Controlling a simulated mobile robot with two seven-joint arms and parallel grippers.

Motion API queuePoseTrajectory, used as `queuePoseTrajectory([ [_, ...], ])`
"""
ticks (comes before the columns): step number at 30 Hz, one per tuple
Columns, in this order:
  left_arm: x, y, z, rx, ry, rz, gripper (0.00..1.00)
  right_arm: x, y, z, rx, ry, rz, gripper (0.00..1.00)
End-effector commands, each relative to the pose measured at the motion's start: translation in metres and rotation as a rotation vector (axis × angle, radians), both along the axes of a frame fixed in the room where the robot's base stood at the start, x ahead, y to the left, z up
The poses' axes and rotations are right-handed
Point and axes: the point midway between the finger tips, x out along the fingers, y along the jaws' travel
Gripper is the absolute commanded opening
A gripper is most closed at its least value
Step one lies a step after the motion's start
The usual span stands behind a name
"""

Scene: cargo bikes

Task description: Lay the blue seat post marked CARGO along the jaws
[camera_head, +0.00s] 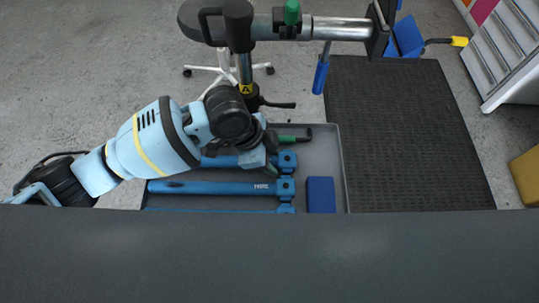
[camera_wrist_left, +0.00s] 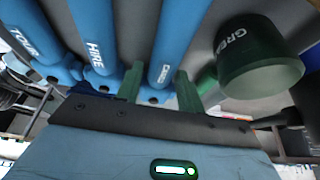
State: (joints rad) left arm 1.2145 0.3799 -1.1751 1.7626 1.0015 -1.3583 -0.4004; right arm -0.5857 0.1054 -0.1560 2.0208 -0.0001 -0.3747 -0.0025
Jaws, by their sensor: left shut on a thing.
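The blue seat post with a small label that seems to read CARGO (camera_wrist_left: 172,45) lies between the two green fingers of my left gripper (camera_wrist_left: 158,88) in the left wrist view. The gripper is shut on it. In the head view, my left gripper (camera_head: 268,160) is over the tray and hides part of this post (camera_head: 222,162), which lies level beside the post marked HIRE (camera_head: 222,188). The repair stand (camera_head: 340,29) stands behind, with a dark clamp head at the top; I cannot make out its jaws. My right gripper is not in view.
The grey tray (camera_head: 342,165) also holds a blue box (camera_head: 321,194) and a green part (camera_head: 292,138). A post marked TOUR (camera_wrist_left: 25,35) and a large green cylinder (camera_wrist_left: 255,60) show in the left wrist view. A black mat (camera_head: 405,135) lies clear at right.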

Motion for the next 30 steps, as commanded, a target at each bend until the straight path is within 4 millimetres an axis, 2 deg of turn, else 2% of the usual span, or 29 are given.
queuePoseTrajectory([
  [4,0.000,0.000,-0.002,-0.001,-0.001,0.000,0.05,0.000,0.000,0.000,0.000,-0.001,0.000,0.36],
  [5,0.000,0.000,-0.002,0.000,0.000,0.000,0.42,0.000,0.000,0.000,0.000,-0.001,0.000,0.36],
  [9,0.000,0.000,-0.002,0.000,0.000,0.000,0.59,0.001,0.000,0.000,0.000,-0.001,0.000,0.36],
  [20,0.000,0.000,0.002,0.000,-0.001,0.000,0.59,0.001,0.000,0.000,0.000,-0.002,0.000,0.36],
  [23,0.001,0.004,0.013,-0.002,-0.003,0.000,0.59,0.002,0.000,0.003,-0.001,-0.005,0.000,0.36],
  [30,0.001,0.022,0.056,-0.001,-0.005,0.000,0.59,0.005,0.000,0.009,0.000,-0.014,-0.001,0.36],
])
